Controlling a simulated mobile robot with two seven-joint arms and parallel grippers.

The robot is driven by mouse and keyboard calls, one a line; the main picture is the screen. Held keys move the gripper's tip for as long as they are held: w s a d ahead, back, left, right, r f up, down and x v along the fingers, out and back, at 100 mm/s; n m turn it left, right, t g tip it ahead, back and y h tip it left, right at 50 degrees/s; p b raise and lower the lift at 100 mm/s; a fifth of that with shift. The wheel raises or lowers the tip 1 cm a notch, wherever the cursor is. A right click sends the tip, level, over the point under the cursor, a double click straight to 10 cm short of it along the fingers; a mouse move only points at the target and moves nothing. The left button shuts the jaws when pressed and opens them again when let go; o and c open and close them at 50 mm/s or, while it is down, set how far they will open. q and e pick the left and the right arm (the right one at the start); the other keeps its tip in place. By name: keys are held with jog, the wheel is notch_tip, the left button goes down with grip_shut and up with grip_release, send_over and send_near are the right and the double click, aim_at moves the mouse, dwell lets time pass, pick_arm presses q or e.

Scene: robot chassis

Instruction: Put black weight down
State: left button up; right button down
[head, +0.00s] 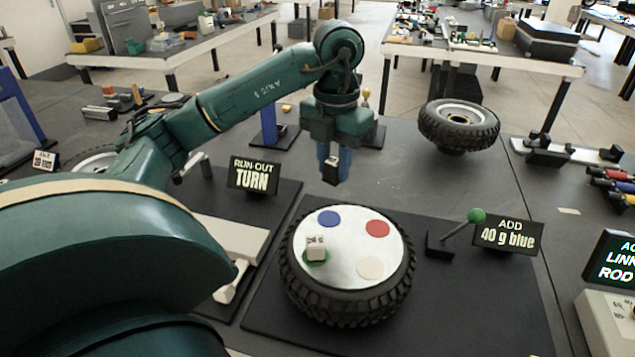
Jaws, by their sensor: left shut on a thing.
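My left gripper (335,165) hangs from the green arm, pointing down, with blue fingers. It is shut on a small black weight (329,174), partly hidden by the fingers and held in the air behind the near wheel. The near tire (295,278) lies flat on a black mat. Its white disc (339,250) has a blue spot (329,218), a red spot (377,228), a beige spot (370,268) and a green spot (317,263). A small pale block (316,246) stands on the green spot. My right gripper is out of view.
A sign reading "ADD 40 g blue" (506,235) stands right of the tire, beside a green-knobbed lever (476,216). A "RUN-OUT TURN" sign (253,176) stands to the left. Another wheel (458,124) sits at the back right. The bench between the wheels is mostly clear.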

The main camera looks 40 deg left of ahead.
pick_arm(q)
jog(key=shift+a, duration=0.3)
send_over(329, 219)
notch_tip(329, 219, down, 5)
jog(key=shift+f, duration=0.1)
notch_tip(329, 219, down, 4)
jog(key=shift+f, duration=0.15)
jog(key=shift+f+b, duration=0.2)
jog(key=shift+b, duration=0.15)
jog(key=o, duration=0.9)
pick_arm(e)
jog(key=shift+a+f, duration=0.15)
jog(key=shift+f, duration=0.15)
pick_arm(q)
jog(key=shift+o, duration=0.2)
jog(key=shift+r, duration=0.1)
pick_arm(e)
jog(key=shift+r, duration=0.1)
pick_arm(q)
jog(key=shift+r, duration=0.25)
notch_tip(329, 219, up, 11)
jog(key=shift+f+p, duration=0.1)
jog(key=shift+p, duration=0.55)
jog(key=shift+r, duration=0.45)
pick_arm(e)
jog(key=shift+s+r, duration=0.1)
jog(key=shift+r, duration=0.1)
